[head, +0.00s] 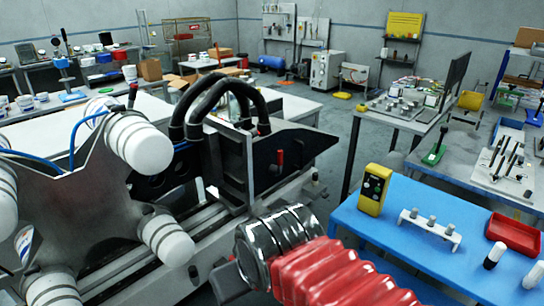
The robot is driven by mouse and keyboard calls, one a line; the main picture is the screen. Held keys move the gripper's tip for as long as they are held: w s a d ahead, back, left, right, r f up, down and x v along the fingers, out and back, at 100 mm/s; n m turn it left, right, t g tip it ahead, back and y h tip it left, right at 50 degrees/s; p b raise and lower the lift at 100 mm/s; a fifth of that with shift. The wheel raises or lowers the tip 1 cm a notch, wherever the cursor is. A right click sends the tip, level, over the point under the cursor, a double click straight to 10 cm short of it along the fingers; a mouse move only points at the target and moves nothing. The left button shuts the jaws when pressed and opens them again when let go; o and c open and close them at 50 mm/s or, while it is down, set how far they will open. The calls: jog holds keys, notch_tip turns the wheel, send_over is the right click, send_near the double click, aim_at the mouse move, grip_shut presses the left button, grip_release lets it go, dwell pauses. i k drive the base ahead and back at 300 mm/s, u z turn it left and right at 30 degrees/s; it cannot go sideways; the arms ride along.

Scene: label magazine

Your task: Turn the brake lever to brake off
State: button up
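A small lever with a red grip (280,158) stands out from the black side panel (292,150) of the machine in the middle. A red ribbed sleeve with a glossy dark collar (283,232), apparently my arm, reaches in from the bottom, below and apart from the panel lever. I cannot make out my gripper's fingers or whether they hold anything.
The grey star-shaped plate (80,190) with white rollers fills the left. Thick black hoses (215,92) arch over the machine. A blue table (400,222) at the right bears a yellow device (374,190), a white rack (430,228) and a red tray (514,234).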

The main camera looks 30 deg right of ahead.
aim_at(280, 162)
jog(key=z, duration=0.15)
jog(key=i, duration=1)
